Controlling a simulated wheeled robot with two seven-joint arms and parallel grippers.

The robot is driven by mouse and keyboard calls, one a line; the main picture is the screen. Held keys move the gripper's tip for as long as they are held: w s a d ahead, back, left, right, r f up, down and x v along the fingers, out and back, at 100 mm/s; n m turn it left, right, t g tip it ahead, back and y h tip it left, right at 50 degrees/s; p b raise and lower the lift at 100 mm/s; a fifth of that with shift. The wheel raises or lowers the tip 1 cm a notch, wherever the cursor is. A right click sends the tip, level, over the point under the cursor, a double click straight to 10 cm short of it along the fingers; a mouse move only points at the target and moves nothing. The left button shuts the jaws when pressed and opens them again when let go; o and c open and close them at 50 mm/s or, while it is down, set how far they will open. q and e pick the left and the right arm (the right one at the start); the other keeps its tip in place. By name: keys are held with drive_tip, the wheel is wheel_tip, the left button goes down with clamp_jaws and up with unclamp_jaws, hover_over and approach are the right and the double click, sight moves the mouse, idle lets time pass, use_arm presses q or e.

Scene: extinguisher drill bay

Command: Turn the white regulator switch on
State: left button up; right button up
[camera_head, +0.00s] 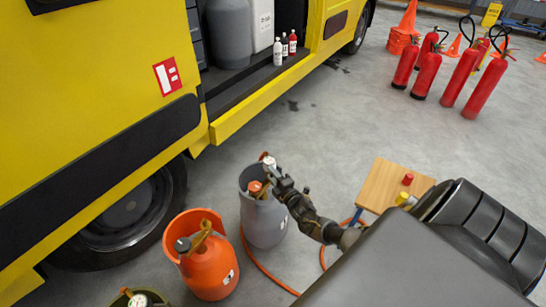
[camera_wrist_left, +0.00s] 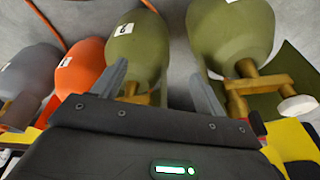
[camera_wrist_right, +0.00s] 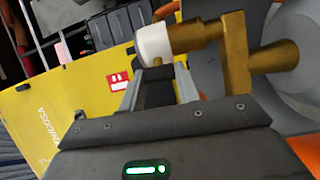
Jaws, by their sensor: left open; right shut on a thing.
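A white switch (camera_wrist_right: 155,43) sits on a brass regulator (camera_wrist_right: 232,45) on the grey gas bottle (camera_head: 265,218). In the head view the white switch (camera_head: 269,161) shows at the bottle's top. My right gripper (camera_head: 274,173) reaches it from the right. In the right wrist view my right gripper (camera_wrist_right: 158,80) is shut on the white switch, its fingertips at the switch's near side. My left gripper (camera_wrist_left: 160,85) is open and empty, with an olive bottle (camera_wrist_left: 137,45) beyond its fingers. Another white switch (camera_wrist_left: 298,107) is on the olive bottle at right.
An orange bottle (camera_head: 209,268) with a dark switch stands left of the grey one. An orange hose (camera_head: 262,268) lies on the floor. A small wooden table (camera_head: 380,185) stands at right. The yellow truck (camera_head: 90,60) fills the left; red extinguishers (camera_head: 462,78) stand back right.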

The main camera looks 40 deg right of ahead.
use_arm(q)
drive_tip(key=shift+x, duration=0.95)
use_arm(e)
drive_tip(key=shift+n, duration=0.4)
use_arm(q)
drive_tip(key=shift+s+f, duration=0.1)
use_arm(e)
drive_tip(key=o, duration=1)
use_arm(q)
wheel_tip(320, 180, down, 4)
drive_tip(key=shift+s+d+f+p, duration=0.1)
drive_tip(key=shift+p, duration=1.15)
use_arm(e)
drive_tip(key=s, duration=0.3)
drive_tip(key=s+a, duration=0.1)
drive_tip(key=s, duration=0.6)
drive_tip(key=shift+s+a, duration=0.15)
drive_tip(key=shift+s, duration=0.2)
